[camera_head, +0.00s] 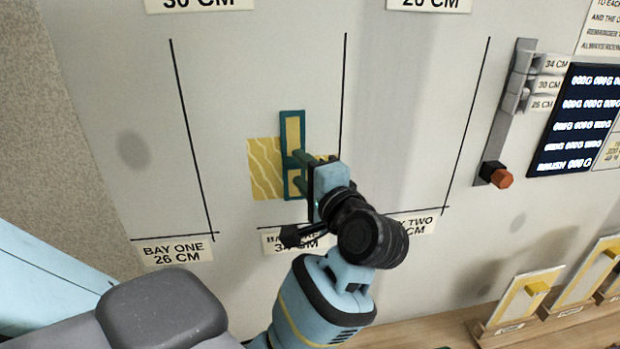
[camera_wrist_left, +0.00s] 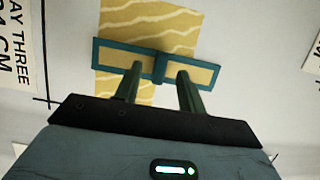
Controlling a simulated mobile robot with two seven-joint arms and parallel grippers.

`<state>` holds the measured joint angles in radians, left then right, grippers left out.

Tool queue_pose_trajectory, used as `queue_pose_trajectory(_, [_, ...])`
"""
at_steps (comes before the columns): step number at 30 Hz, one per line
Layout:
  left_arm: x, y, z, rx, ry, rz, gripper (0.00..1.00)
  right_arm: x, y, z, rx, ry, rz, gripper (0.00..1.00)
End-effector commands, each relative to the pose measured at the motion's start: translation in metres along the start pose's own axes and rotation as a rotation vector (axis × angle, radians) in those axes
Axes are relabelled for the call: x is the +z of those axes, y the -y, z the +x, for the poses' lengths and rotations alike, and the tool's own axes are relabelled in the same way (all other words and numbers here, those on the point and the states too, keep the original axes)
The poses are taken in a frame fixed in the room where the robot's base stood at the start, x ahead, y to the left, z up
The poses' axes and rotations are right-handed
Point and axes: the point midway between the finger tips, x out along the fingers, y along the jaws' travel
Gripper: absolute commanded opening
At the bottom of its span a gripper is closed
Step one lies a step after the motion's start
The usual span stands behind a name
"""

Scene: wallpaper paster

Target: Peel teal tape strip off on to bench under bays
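The teal tape strip (camera_head: 283,128) is a long teal frame with yellow panels and a teal crossbar at its middle. It stands upright on the wall, over a yellow wallpaper piece (camera_head: 262,168) with pale wavy lines. In the left wrist view the strip (camera_wrist_left: 210,74) lies across the wallpaper (camera_wrist_left: 150,22). My left gripper (camera_head: 298,172) faces the strip with its two green fingers apart. In the wrist view the fingers (camera_wrist_left: 158,80) sit either side of the crossbar; I cannot tell whether they touch the strip. My right gripper is not in view.
The bench (camera_head: 420,333) shows at lower right below the bays, with sample boards (camera_head: 522,298) standing on it. A slider with an orange knob (camera_head: 497,175) and a dark display (camera_head: 578,118) are on the wall at right. A bay one label (camera_head: 178,250) is at left.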

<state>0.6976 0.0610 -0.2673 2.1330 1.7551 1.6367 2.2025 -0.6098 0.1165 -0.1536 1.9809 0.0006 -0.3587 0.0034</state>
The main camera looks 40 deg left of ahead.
Motion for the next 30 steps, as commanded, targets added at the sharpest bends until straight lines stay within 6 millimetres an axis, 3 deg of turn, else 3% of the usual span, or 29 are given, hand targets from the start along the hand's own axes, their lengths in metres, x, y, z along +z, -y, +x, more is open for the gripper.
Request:
queue_pose_trajectory(6, [0.0007, 0.0003, 0.0136, -0.001, 0.002, 0.001, 0.4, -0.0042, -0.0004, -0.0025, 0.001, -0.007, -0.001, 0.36])
queue_pose_trajectory(14, [0.0003, -0.001, 0.0144, 0.001, 0.001, 0.002, 0.4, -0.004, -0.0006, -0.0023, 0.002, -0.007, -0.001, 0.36])
queue_pose_trajectory(23, [0.0004, -0.0007, 0.0142, 0.001, 0.001, 0.001, 0.02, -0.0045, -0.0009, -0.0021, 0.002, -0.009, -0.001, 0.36])
queue_pose_trajectory(30, [0.0007, -0.0009, 0.0128, 0.001, 0.001, 0.001, 0.0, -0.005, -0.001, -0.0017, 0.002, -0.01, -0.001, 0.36])
